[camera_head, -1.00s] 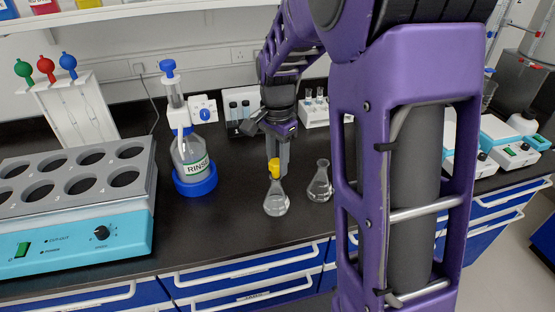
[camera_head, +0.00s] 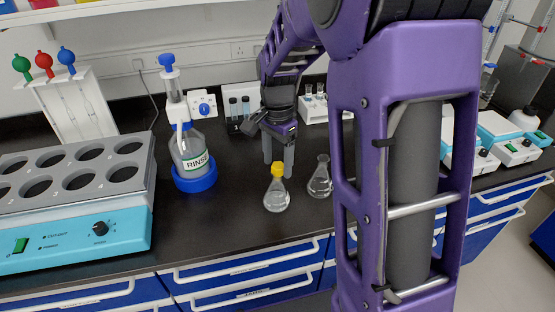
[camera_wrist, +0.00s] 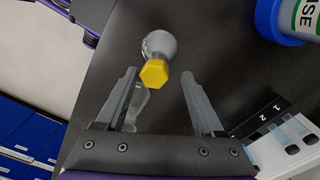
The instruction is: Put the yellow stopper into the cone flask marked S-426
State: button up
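The yellow stopper (camera_head: 277,168) sits in the mouth of a clear cone flask (camera_head: 276,199) that stands upright on the black bench. In the wrist view the stopper (camera_wrist: 154,74) shows its hexagonal top, with the flask (camera_wrist: 160,44) partly hidden below it. My gripper (camera_head: 278,165) is open, with its fingers spread apart and the stopper near the gap between their tips. Neither finger visibly touches the stopper. A second cone flask (camera_head: 320,180) without a stopper stands just to the right. I cannot read a marking on either flask.
A grey heating block (camera_head: 75,205) fills the left. A small rack of vials (camera_head: 315,105) stands behind. Bench in front of the flasks is clear.

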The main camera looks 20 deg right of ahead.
notch_tip(320, 180, up, 17)
jog(key=p, duration=0.2)
jog(key=shift+r, duration=0.2)
jog(key=shift+w, duration=0.1)
dwell(0.4)
